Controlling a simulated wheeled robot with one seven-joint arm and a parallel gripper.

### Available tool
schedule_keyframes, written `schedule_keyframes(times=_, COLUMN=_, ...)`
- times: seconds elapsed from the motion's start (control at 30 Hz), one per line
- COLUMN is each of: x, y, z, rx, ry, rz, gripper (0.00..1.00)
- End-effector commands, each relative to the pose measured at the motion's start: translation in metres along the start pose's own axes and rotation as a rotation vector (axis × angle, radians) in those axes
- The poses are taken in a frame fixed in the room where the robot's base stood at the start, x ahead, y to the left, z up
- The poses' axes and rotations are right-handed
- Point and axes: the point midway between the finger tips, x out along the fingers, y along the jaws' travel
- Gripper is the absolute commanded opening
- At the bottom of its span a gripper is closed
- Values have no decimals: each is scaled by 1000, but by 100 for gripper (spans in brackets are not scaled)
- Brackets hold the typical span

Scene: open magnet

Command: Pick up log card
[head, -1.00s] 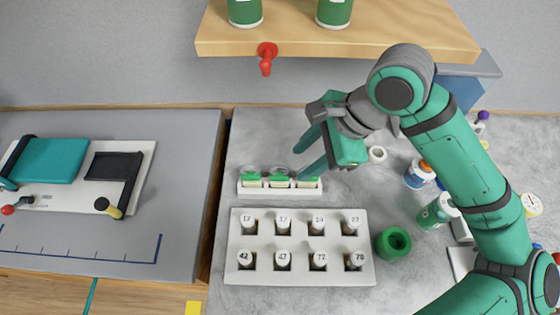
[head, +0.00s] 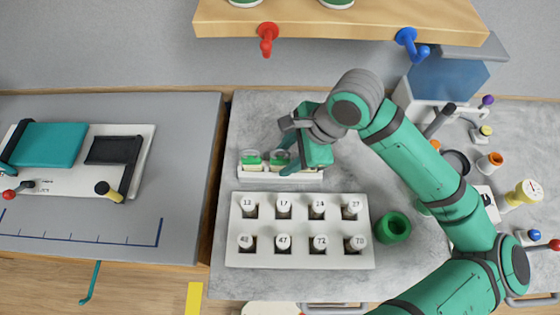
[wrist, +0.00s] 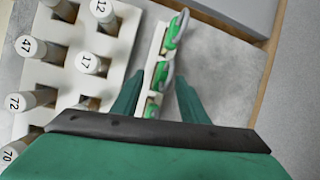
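I cannot make out a thing that is plainly the log card. In the wrist view the holder (wrist: 145,75) runs between my two green fingers (wrist: 160,92). They are apart, one on each side of the near green pieces (wrist: 158,75). I see nothing gripped. Whether the fingers touch the holder is unclear.
The white vial rack (head: 300,228) with numbered caps is just in front of the holder. A wooden shelf with a red hook (head: 268,38) and a blue hook (head: 411,44) overhangs the back. Bottles crowd the right side.

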Motion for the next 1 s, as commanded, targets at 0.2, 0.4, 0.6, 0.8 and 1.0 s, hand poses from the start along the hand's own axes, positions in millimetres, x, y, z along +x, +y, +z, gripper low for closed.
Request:
schedule_keyframes(times=0.2, x=10, y=0, z=1, rx=-2, ry=-1, rz=0, gripper=40)
schedule_keyframes(times=0.4, x=10, y=0, z=1, rx=-2, ry=-1, rz=-1, gripper=28)
schedule_keyframes(times=0.6, x=10, y=0, z=1, rx=-2, ry=0, rz=-1, gripper=0)
schedule_keyframes(times=0.8, x=10, y=0, z=1, rx=-3, ry=0, rz=-2, gripper=0)
schedule_keyframes(times=1.0, x=10, y=-1, z=1, rx=-3, ry=0, rz=-3, gripper=0)
